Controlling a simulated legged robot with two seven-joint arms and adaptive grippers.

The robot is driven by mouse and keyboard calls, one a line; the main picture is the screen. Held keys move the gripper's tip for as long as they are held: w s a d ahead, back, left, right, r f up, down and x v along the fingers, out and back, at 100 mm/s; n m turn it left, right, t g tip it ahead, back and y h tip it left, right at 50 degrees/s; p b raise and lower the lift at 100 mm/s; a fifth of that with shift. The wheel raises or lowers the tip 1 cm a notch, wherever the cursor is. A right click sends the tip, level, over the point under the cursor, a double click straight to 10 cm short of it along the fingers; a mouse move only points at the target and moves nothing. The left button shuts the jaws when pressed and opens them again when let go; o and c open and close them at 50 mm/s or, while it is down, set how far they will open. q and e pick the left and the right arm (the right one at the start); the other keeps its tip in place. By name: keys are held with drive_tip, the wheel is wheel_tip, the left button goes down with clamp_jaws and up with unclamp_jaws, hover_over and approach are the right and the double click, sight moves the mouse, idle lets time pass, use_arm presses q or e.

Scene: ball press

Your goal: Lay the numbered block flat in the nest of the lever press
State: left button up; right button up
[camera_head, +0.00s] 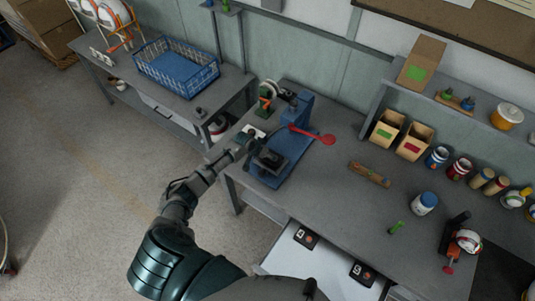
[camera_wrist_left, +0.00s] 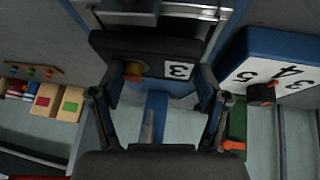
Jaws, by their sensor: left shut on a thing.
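The lever press (camera_head: 298,115) is blue and stands at the left end of the main bench, its red-knobbed lever (camera_head: 325,139) pointing right. A dark square piece (camera_head: 271,159) sits on its base; I cannot tell whether it is the nest or the block. My left gripper (camera_head: 251,137) is just left of the press. Whether the block touches the press is hidden. My right gripper is out of view.
A blue basket (camera_head: 177,66) stands on the left bench.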

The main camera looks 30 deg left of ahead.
use_arm(q)
drive_tip(key=shift+a+f+b, duration=0.15)
drive_tip(key=shift+f+b, duration=0.15)
drive_tip(key=shift+f, duration=0.3)
drive_tip(key=shift+f, duration=0.1)
drive_tip(key=o, duration=1.2)
drive_tip(key=v, duration=1.2)
drive_tip(key=shift+f, duration=0.1)
